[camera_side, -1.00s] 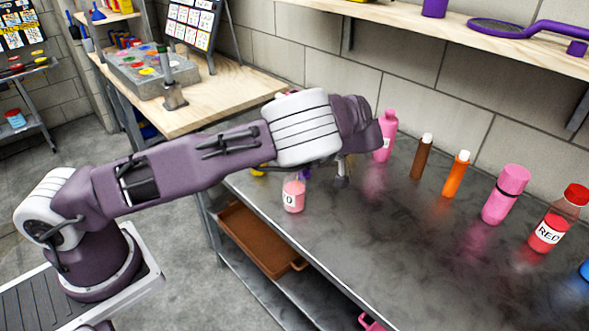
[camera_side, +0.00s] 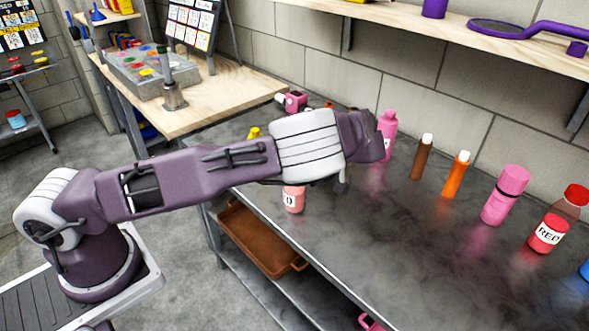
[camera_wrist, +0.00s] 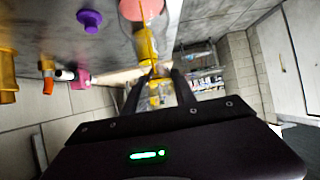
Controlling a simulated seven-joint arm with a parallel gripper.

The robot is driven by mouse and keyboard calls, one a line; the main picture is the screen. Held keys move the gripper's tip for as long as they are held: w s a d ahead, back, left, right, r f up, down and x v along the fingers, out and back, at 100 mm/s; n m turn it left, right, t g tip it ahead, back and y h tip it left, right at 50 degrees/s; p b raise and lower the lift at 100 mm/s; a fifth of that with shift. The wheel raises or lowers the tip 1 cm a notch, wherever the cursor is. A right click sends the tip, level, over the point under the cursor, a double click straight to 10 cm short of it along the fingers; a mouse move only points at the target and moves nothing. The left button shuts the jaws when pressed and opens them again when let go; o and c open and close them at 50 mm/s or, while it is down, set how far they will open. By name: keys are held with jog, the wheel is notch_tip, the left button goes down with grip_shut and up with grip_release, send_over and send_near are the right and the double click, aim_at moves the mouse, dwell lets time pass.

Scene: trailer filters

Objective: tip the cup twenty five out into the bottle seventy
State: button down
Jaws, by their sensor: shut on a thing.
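The bottle (camera_side: 294,201) holds pink liquid and has a white label, of which I can read only a "0". It stands upright on the dark metal bench, below my wrist in the side view, with its top hidden behind my arm. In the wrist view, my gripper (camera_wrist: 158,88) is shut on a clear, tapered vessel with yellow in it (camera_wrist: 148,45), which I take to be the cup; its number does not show. A round pink shape (camera_wrist: 140,8) shows at its far end. I cannot tell whether cup and bottle touch. The side view hides the cup.
On the bench, a pink bottle (camera_side: 387,135), a brown bottle (camera_side: 422,158), an orange bottle (camera_side: 456,176), a pink flask (camera_side: 505,196) and a red-labelled bottle (camera_side: 552,230) stand to the right. A purple piece (camera_wrist: 90,20) lies near the cup. The bench front is clear.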

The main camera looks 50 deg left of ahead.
jog(key=shift+f+y, duration=0.15)
jog(key=shift+y, duration=0.15)
dwell(0.5)
jog(key=shift+d+r+g+y+b, duration=0.15)
jog(key=shift+y+b, duration=0.25)
jog(key=shift+y, duration=0.55)
jog(key=shift+d+r+g+y+b, duration=0.15)
jog(key=shift+y+b, duration=0.3)
jog(key=shift+y, duration=0.45)
jog(key=shift+d+r+y+b, duration=0.15)
jog(key=shift+y+b, duration=0.25)
jog(key=shift+y, duration=0.55)
dwell(4.5)
